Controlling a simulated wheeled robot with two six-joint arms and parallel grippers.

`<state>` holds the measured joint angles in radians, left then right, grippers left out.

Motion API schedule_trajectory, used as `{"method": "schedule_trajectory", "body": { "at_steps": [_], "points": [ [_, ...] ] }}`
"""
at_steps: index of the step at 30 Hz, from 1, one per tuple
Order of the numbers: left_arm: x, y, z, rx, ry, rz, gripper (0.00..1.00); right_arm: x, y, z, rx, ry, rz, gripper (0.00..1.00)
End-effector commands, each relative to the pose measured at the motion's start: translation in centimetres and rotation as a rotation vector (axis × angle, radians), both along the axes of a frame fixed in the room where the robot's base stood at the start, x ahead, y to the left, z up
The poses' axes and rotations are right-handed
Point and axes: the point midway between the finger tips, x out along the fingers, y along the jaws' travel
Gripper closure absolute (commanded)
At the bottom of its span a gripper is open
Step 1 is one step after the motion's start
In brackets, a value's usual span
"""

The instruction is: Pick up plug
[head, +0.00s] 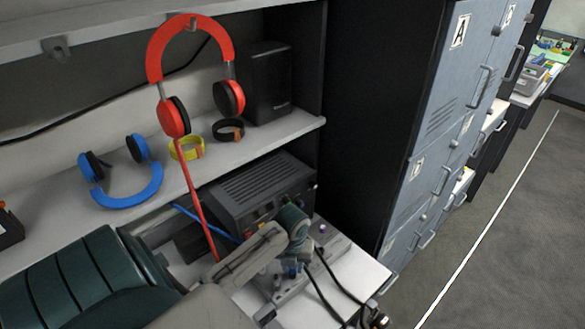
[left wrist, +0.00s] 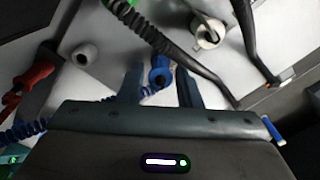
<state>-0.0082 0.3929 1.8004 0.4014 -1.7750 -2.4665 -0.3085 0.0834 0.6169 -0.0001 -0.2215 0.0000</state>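A small blue plug-like piece (left wrist: 160,72) on a blue coiled cord shows in the left wrist view, between my left fingers. In the head view a small blue spot (head: 292,271) lies below my left gripper (head: 297,248), over the console. The left fingers are apart, with the blue piece in the gap; I cannot tell if either touches it. Two black cables run across the console, and one ends in a metal-tipped black plug (left wrist: 275,82) to the right of the fingers. It is unclear which piece is the task's plug. My right gripper is not in view.
A grey console (head: 320,243) with knobs sits on the white desk (head: 362,277). A black radio unit (head: 260,187) stands behind it under the shelf. Red headphones (head: 190,32) and blue headphones (head: 125,197) are at left. Grey lockers (head: 440,110) stand at right.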

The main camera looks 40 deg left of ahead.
Motion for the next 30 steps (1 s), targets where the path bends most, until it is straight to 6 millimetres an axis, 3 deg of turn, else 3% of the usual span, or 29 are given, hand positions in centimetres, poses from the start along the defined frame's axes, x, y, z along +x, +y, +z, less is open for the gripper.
{"method": "schedule_trajectory", "body": {
  "at_steps": [1, 3, 16, 24, 29, 30],
  "points": [
    [0.0, 0.0, 0.0, 0.000, 0.000, 0.000, 0.79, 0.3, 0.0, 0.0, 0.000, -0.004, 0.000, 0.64],
    [0.0, 0.0, 0.0, 0.000, 0.000, 0.000, 0.93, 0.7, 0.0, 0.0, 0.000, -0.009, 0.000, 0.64],
    [0.1, 0.0, 0.4, 0.001, -0.002, -0.001, 0.93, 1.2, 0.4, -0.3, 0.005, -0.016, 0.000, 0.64],
    [0.2, 0.1, 3.1, 0.002, -0.006, -0.001, 0.93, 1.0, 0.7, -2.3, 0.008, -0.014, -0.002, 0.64],
    [-1.1, -3.1, 3.4, -0.007, -0.004, -0.001, 0.93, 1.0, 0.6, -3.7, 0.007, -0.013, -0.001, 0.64],
    [-1.4, -3.7, 3.9, -0.006, -0.002, -0.001, 0.93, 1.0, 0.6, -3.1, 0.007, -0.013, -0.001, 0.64]
  ]
}}
